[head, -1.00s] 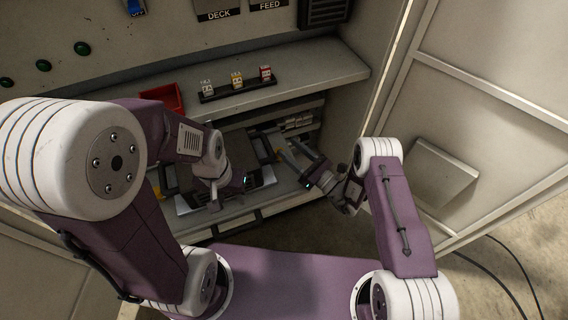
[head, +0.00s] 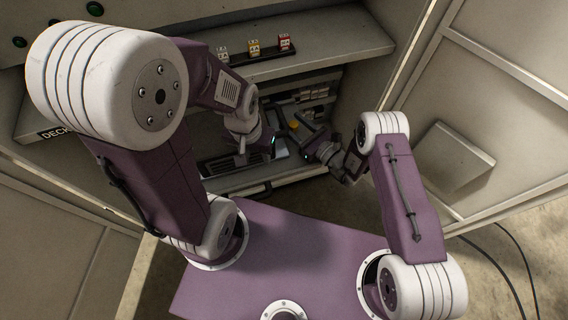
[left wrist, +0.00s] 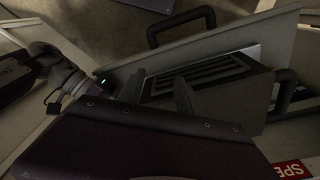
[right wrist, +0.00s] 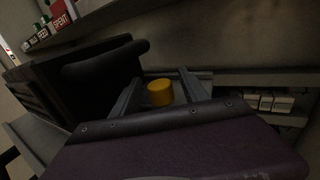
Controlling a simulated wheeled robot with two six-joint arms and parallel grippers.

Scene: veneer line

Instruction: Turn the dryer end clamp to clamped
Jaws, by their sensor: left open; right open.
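A yellow cylindrical knob (head: 294,124) shows at the back of the dark recess under the shelf. In the right wrist view the knob (right wrist: 160,92) appears between the two open fingers of my right gripper (right wrist: 160,90); whether they touch it I cannot tell. In the head view my right gripper (head: 304,134) is just right of the knob. My left gripper (left wrist: 160,88) is open and empty, over a grey unit with dark slots (left wrist: 205,74); the slotted unit is below it in the head view (head: 232,165). No part is clearly readable as the dryer end clamp.
A thick black bar (right wrist: 103,65) lies left of the knob in the right wrist view. A black handle (left wrist: 182,24) sits on a grey panel. Cabinet walls close in at right.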

